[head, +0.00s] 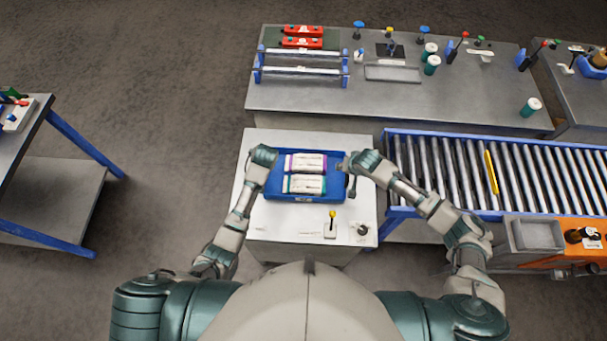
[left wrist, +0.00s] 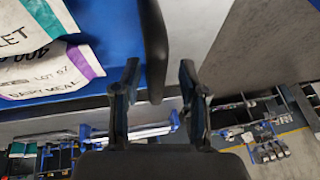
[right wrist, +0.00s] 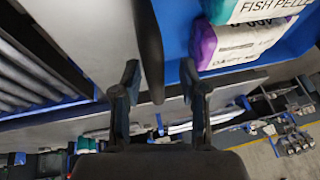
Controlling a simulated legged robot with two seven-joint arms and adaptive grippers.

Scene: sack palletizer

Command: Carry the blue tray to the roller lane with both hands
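The blue tray (head: 290,197) lies flat on a white-topped table, holding two sacks: one with purple ends (head: 305,163) and one with green ends (head: 304,184). My left gripper (head: 264,157) is at the tray's left side, with its fingers apart on either side of a dark handle bar (left wrist: 154,45). My right gripper (head: 357,163) is at the right side, its fingers also apart about a dark handle bar (right wrist: 149,45). Neither gripper visibly clamps its bar. The roller lane (head: 540,180) stands to the right, with a yellow bar (head: 491,172) across its rollers.
A long grey bench (head: 300,95) with racks and small tools stands behind the table. A lever with a yellow knob (head: 331,222) is on the table in front of the tray. An orange control unit (head: 560,238) sits before the lane. Another bench (head: 45,190) is far left.

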